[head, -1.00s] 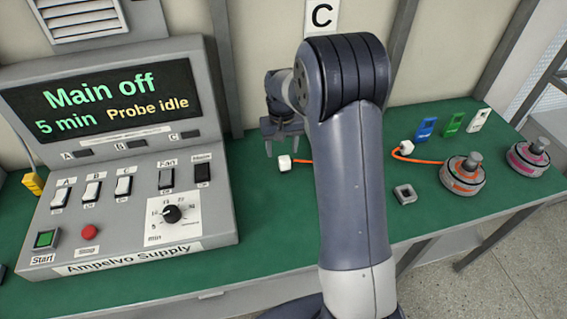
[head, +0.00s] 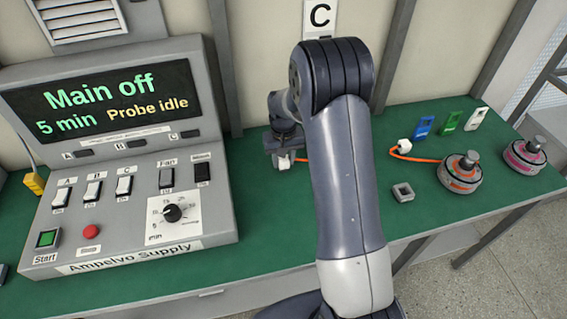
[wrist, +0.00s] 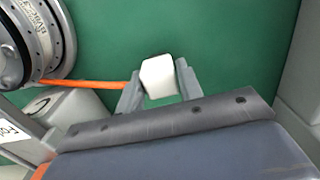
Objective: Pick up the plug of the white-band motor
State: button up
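The white plug (wrist: 159,76) sits between the two fingers of my gripper (wrist: 160,88) in the wrist view, with the fingers drawn in close on both sides. In the head view the plug (head: 284,160) shows under my gripper (head: 283,157), low over the green bench. An orange cable (wrist: 95,85) runs from the plug to a grey motor (wrist: 38,38) at the upper left of the wrist view.
The supply console (head: 130,170) stands left of my gripper. To the right are an orange-marked motor (head: 461,174) with its own white plug (head: 405,146), a pink-marked motor (head: 525,155), a small grey square part (head: 403,192) and blue (head: 424,126), green and white tags.

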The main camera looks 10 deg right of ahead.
jog(key=c, duration=0.7)
